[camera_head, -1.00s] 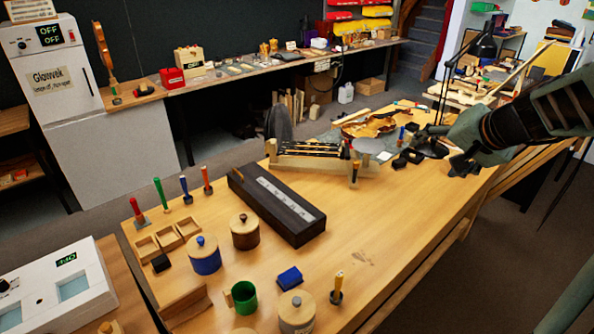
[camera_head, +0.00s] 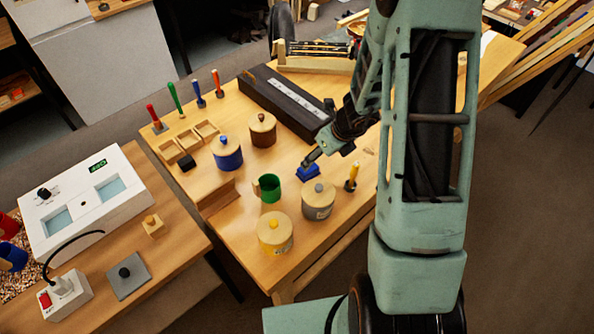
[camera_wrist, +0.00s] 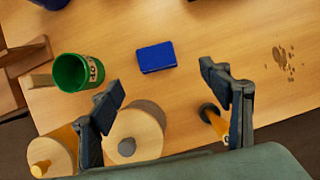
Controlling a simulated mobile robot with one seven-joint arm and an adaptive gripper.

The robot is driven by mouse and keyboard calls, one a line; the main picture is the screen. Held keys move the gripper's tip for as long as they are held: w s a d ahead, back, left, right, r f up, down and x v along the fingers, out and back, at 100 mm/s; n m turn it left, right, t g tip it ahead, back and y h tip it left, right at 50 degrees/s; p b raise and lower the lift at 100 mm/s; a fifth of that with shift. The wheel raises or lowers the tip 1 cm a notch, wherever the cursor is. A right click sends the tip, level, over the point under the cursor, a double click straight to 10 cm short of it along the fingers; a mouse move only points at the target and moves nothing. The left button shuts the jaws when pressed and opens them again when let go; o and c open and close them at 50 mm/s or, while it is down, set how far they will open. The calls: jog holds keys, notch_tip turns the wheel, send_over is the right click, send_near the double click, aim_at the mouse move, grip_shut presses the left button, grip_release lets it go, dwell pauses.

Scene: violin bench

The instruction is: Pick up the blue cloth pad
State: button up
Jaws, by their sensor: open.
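The blue cloth pad (camera_head: 307,172) lies flat on the wooden bench, just right of the green mug (camera_head: 267,188). In the wrist view the pad (camera_wrist: 157,57) is a small blue block with bare wood around it, beyond the fingertips and between their lines. My gripper (camera_head: 312,158) is above the pad in the head view, and part of the pad is hidden behind it. In the wrist view my gripper (camera_wrist: 170,95) is open, with its fingers wide apart and nothing between them. I cannot tell the exact height gap.
A grey-bodied lidded jar (camera_head: 318,203) and a yellow-handled tool (camera_head: 352,176) stand close by. A yellow lidded jar (camera_head: 275,236), blue jar (camera_head: 227,154) and brown jar (camera_head: 262,130) are near. A long dark box (camera_head: 285,101) lies behind. Bare wood is around the pad.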

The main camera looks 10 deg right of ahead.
aim_at(312, 168)
jog(key=b+x, duration=0.1)
jog(key=x, duration=0.4)
jog(key=shift+b, duration=0.35)
jog(key=x, duration=0.3)
jog(key=a+b+x, duration=0.1)
jog(key=x, duration=0.1)
jog(key=shift+w+f, duration=0.25)
jog(key=c, duration=1.1)
notch_tip(312, 168, up, 9)
jog(key=p, duration=0.4)
jog(key=shift+f+p, duration=0.2)
jog(key=shift+p, duration=0.2)
jog(key=shift+c, duration=0.2)
jog(key=shift+r+b, duration=0.4)
jog(key=shift+r, duration=0.4)
